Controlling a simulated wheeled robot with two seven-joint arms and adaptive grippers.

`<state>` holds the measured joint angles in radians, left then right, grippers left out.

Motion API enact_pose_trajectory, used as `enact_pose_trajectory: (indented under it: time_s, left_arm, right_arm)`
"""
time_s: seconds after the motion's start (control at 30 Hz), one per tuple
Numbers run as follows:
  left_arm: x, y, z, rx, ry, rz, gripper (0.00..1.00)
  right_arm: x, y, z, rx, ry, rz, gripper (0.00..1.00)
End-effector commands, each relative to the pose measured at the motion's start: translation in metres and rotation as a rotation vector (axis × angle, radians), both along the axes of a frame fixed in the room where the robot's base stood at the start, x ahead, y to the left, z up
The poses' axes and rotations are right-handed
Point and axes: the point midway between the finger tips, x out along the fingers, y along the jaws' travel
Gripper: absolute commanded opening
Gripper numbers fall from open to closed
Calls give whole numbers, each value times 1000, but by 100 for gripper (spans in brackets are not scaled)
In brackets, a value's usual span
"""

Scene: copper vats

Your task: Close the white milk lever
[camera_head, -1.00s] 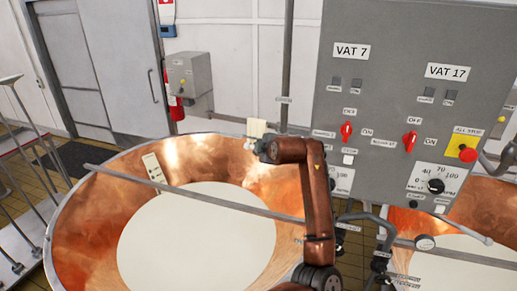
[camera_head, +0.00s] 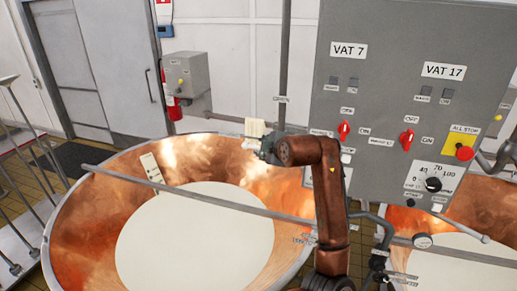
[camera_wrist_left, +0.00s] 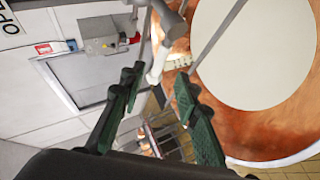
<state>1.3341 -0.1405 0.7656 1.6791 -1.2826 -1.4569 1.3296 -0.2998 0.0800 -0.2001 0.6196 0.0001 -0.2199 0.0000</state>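In the left wrist view, a white lever (camera_wrist_left: 157,66) on a grey pipe lies between the fingertips of my left gripper (camera_wrist_left: 159,74). The green fingers are spread apart, with gaps beside the lever. In the head view, my left gripper (camera_head: 264,150) is at the back rim of the copper vat (camera_head: 95,215), beside a small white part (camera_head: 250,145), probably the lever's end. The gripper and wrist hide much of that spot. My right gripper is in neither view.
The vat holds white milk (camera_head: 195,240), and a grey bar (camera_head: 200,197) crosses above it. A grey control panel (camera_head: 395,60) with red switches stands right of my arm. A second copper vat (camera_head: 470,215) is at the right. A grey box (camera_head: 186,78) hangs on the back wall.

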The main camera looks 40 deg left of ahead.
Motion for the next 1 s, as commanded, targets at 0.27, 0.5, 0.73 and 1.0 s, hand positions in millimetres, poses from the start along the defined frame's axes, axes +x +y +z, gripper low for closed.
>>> enact_pose_trajectory:
  time_s: [0.27,0.5,0.73,1.0]
  left_arm:
    - [-16,-28,16,-1,0,-1,30]
    - [-18,-31,18,0,1,1,30]
    - [-18,-30,18,0,1,1,30]
    - [-18,-30,18,0,1,1,30]
  right_arm:
    - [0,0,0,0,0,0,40]
    - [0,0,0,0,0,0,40]
    - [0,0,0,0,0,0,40]
    - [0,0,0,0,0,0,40]
